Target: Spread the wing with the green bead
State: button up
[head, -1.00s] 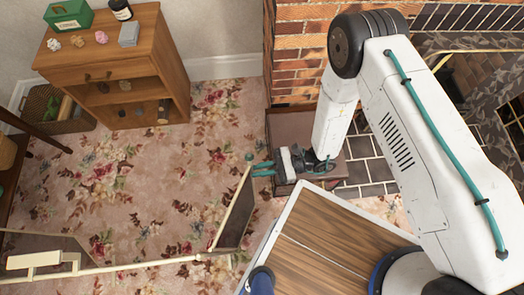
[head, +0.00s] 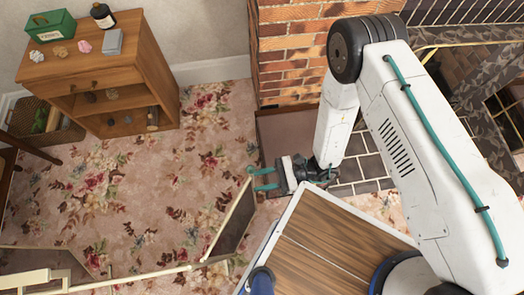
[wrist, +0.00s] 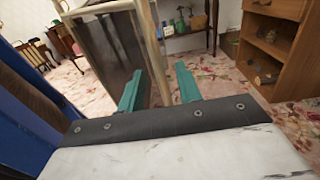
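A folding screen with cream frame and dark panels stands on the carpet at the lower left of the head view; its top rail (head: 130,279) runs along the bottom. One wing (head: 234,222) angles up toward my gripper and also shows in the wrist view (wrist: 105,50). A small green bead (head: 250,168) seems to sit at that wing's far top corner, hard to tell from my teal fingertip. My gripper (head: 256,179) is open. In the wrist view its fingers lie either side of the wing's cream edge post, apart from it; depth is unclear. Another dark panel (head: 45,258) stands at left.
A wooden cabinet (head: 90,75) with a green box, a dark bottle and small items stands at the upper left, a basket (head: 45,120) beside it. The brick fireplace (head: 285,60) and its hearth lie beyond my arm. Flowered carpet between screen and cabinet is open.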

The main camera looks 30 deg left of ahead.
jog(key=v, duration=0.8)
jog(key=shift+a, duration=0.1)
dwell(0.6)
